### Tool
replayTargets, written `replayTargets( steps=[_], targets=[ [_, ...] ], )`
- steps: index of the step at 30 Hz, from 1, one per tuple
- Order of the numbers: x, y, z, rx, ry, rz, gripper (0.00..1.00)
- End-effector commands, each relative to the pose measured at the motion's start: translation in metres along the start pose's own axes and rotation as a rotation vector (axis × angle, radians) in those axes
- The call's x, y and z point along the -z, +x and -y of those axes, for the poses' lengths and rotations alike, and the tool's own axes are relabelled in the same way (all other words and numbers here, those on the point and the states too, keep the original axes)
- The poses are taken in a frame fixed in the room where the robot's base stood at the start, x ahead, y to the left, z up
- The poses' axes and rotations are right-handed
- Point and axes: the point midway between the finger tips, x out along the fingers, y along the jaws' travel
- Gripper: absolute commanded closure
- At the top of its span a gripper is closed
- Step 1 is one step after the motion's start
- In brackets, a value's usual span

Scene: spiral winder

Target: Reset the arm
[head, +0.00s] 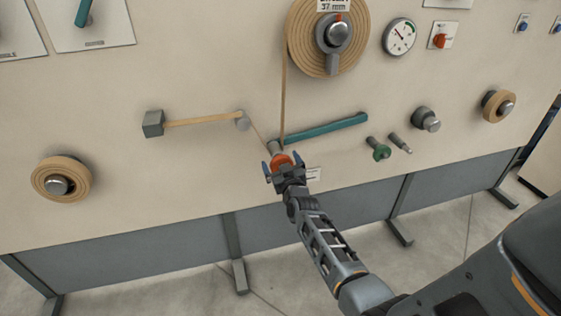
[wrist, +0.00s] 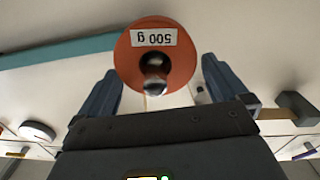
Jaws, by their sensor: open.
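The teal arm (head: 325,129) is a long bar on the panel. It slopes up to the right from a grey roller end near the middle, and part of it also shows in the wrist view (wrist: 60,52). An orange round weight (wrist: 153,84) labelled "500 g" is at the arm's left end, and it shows just beyond my gripper in the head view (head: 281,160). My gripper (head: 283,163) is open, with one finger on each side of the weight. I cannot tell whether the fingers touch it.
A tan strip (head: 203,119) runs from a grey block (head: 153,124) past a small roller to the arm's left end, then up to a large wound roll (head: 299,40). A green-knobbed peg (head: 380,150) and a bare peg (head: 400,143) stick out at right.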

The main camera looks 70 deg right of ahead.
Motion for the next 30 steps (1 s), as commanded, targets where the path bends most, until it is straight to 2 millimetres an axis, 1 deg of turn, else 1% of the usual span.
replayTargets(
  steps=[1,6,9,12,16,23,25,26,28,29,30],
  targets=[
    [0.001,-0.009,0.001,0.002,0.001,0.002,0.0],
    [0.002,-0.037,0.0,0.002,0.0,0.002,0.0],
    [0.001,-0.051,-0.001,0.001,0.0,0.001,0.0],
    [0.001,-0.062,-0.001,0.0,0.0,-0.001,0.0],
    [0.001,-0.068,0.0,0.0,0.0,-0.001,0.0],
    [0.001,-0.07,0.0,0.001,0.0,-0.001,0.0],
    [0.0,-0.076,0.004,0.01,0.0,0.0,0.0],
    [-0.001,-0.081,0.007,0.018,0.0,0.001,0.0],
    [-0.003,-0.099,0.018,0.048,0.002,0.004,0.0],
    [-0.004,-0.11,0.023,0.065,0.001,0.007,0.0],
    [-0.004,-0.127,0.032,0.092,0.002,0.009,0.0]
  ],
)
